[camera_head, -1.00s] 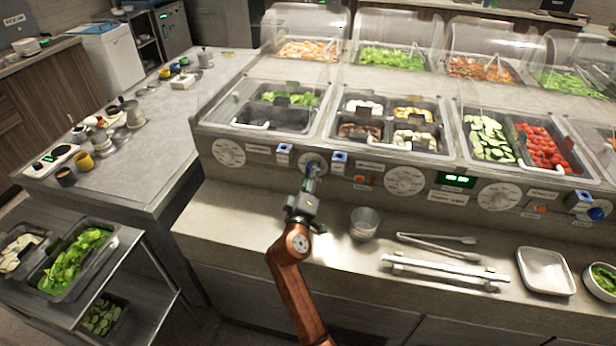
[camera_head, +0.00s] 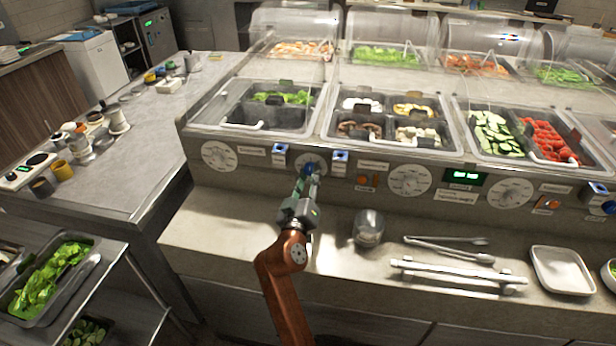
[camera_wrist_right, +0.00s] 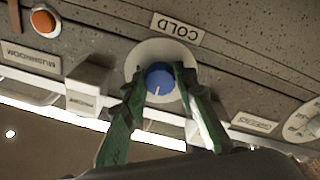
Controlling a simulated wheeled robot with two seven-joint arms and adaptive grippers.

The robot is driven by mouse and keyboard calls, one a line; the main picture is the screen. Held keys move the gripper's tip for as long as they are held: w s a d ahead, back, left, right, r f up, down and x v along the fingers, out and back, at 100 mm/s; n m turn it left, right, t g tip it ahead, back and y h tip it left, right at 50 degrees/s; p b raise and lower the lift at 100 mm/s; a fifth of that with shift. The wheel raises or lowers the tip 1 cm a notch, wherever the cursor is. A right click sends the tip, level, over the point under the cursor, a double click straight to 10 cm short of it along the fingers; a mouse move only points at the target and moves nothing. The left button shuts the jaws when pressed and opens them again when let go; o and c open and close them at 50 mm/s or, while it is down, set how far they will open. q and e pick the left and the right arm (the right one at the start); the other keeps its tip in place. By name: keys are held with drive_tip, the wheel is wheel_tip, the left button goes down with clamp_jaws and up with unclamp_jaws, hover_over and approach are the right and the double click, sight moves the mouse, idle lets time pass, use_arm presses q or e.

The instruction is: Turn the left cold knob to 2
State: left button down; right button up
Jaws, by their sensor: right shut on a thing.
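The blue cold knob (camera_wrist_right: 159,80) sits on a round white dial (camera_wrist_right: 150,54) on the counter's front panel, beside a COLD label (camera_wrist_right: 178,28) that appears upside down in the right wrist view. A short white pointer line on the knob points down in that view. My right gripper (camera_wrist_right: 161,88) is shut on the knob, with one green finger on each side. In the head view my right gripper (camera_head: 308,178) reaches up to the dial (camera_head: 318,160) and partly hides it. The dial's numbers cannot be read. My left gripper is not in view.
Small white-and-blue boxes (camera_head: 280,150) (camera_head: 340,156) flank the dial. Other white dials (camera_head: 220,156) (camera_head: 409,180) lie along the panel. The ledge left of my arm is clear.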

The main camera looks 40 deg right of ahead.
drive_tip(key=shift+f, duration=0.15)
drive_tip(key=o, duration=1.2)
drive_tip(key=shift+c, duration=0.2)
wheel_tip(320, 180, up, 10)
drive_tip(key=shift+r, duration=0.1)
